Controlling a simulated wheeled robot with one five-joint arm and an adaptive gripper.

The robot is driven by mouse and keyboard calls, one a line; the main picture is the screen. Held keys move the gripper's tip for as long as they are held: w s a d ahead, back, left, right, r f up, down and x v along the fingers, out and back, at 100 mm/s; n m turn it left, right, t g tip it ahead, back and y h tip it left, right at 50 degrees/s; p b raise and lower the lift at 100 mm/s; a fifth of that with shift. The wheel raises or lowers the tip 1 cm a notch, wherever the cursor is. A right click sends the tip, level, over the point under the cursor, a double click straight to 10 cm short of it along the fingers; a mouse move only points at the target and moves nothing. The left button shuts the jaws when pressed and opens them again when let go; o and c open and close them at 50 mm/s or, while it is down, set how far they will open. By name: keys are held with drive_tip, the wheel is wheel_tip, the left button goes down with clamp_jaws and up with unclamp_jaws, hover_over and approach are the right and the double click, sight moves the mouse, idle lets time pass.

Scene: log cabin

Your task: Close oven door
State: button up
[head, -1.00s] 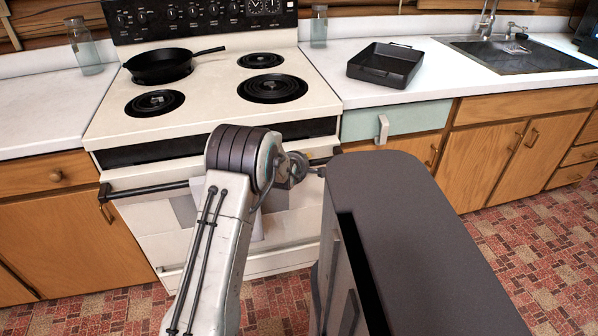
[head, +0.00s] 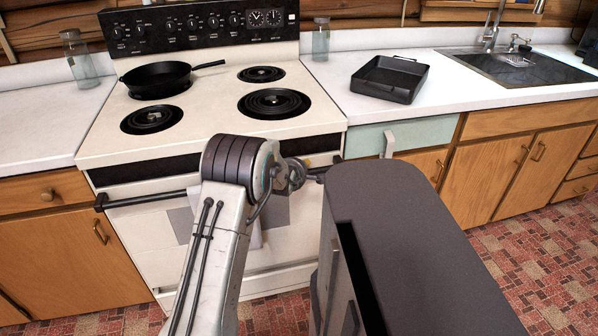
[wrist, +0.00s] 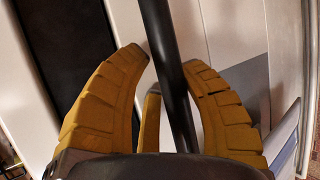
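The white oven door (head: 150,238) is on the front of the stove, below a dark band under the cooktop. It stands near upright; I cannot tell whether it is flush. Its black bar handle (head: 145,199) runs across its upper part, with the right part mostly hidden by my arm. In the wrist view, the dark bar (wrist: 168,62) runs between the yellow fingers of my gripper (wrist: 167,58). The fingertips lie close on both sides of the bar; firm contact cannot be seen. In the head view my arm hides the gripper.
The stove top (head: 205,112) holds a black skillet (head: 158,79). A dark baking pan (head: 389,79) and a glass jar (head: 320,42) stand on the right counter. Wooden cabinets (head: 50,240) flank the stove. Brick-patterned floor (head: 530,255) is open at the right.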

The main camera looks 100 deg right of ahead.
drive_tip(key=shift+o, duration=0.6)
drive_tip(key=shift+r, duration=0.1)
drive_tip(key=v, duration=1.2)
idle(0.5)
